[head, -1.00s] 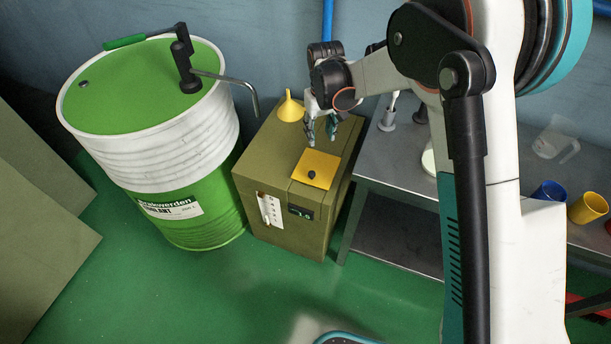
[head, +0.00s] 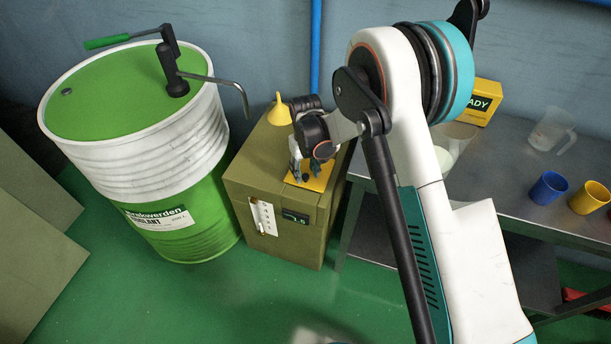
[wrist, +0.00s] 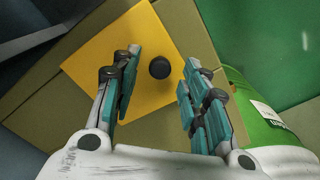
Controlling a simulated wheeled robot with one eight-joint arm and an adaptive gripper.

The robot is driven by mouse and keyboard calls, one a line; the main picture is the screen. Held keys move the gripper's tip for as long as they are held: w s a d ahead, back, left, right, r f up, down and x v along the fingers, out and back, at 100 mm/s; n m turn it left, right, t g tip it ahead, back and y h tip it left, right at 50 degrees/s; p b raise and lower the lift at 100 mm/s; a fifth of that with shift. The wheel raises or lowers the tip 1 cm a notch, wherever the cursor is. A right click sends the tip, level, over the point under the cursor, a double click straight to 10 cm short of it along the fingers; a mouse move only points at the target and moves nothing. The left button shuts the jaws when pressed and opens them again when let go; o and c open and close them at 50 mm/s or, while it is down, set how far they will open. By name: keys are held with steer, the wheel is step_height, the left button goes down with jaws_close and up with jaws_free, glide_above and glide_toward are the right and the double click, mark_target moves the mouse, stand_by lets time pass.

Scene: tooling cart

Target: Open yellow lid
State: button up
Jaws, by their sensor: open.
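The yellow lid (head: 322,180) is a flat square on top of the olive-green box (head: 250,177), near its front edge. It looks closed. In the wrist view the lid (wrist: 150,40) has a round black knob (wrist: 160,68) on it. My gripper (head: 304,178) is over the lid in the head view and hides part of it. In the wrist view my gripper (wrist: 157,85) is open, with one teal-padded finger on each side of the knob and neither touching it. How high the fingertips are above the lid is hard to tell.
A yellow funnel (head: 279,112) stands at the box's back. A green and white drum (head: 180,140) with a crank and bent spout stands left, near the box. A metal table (head: 500,170) at right holds a blue cup (head: 549,188), a yellow cup (head: 590,198) and a clear jug (head: 550,130).

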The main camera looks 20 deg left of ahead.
steer(key=shift+f, duration=0.65)
jaws_close()
